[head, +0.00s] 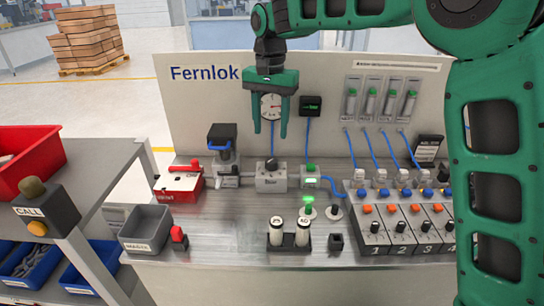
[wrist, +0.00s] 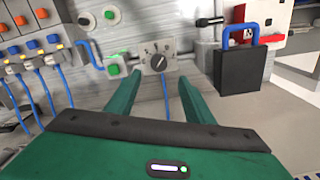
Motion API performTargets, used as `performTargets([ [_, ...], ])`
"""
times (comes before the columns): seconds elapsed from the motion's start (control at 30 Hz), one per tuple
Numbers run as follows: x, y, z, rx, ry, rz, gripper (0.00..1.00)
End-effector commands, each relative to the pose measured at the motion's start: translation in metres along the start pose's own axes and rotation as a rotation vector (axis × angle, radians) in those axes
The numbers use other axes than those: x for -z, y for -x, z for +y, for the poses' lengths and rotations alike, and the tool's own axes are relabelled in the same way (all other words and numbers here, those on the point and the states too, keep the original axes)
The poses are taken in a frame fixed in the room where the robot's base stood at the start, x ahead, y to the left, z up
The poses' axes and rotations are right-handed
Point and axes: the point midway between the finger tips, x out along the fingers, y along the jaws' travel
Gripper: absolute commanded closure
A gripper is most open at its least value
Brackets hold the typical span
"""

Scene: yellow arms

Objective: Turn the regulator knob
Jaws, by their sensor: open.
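The regulator knob (head: 271,162) is a small black knob on top of a grey block (head: 271,182) on the bench, below the round gauge. In the wrist view the knob (wrist: 159,62) shows from above as a dark disc with a pale line set aslant, on the grey block's marked face. My gripper (head: 270,134) hangs pointing down above the knob, its two green fingers apart and empty. In the wrist view the knob lies between and just beyond the fingertips (wrist: 158,82). The gripper does not appear to touch it. The gauge (head: 271,106) is partly hidden behind the fingers.
A black unit with a blue handle (head: 222,136) stands left of the block, and a green-button box (head: 310,178) right of it. Blue hoses (head: 351,146) run down the panel. Two white cylinders (head: 289,236) stand in front. Valve modules (head: 405,232) fill the right.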

Motion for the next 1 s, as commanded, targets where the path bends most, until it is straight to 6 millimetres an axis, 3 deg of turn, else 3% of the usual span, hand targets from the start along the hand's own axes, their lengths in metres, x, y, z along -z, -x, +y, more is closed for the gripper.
performTargets([
  [0.5, 0.001, -0.083, 0.003, -0.002, -0.002, -0.001, 0.52],
  [0.7, 0.001, -0.097, 0.003, -0.001, -0.002, 0.0, 0.52],
  [1.0, 0.001, -0.099, 0.003, 0.0, -0.002, 0.0, 0.52],
])
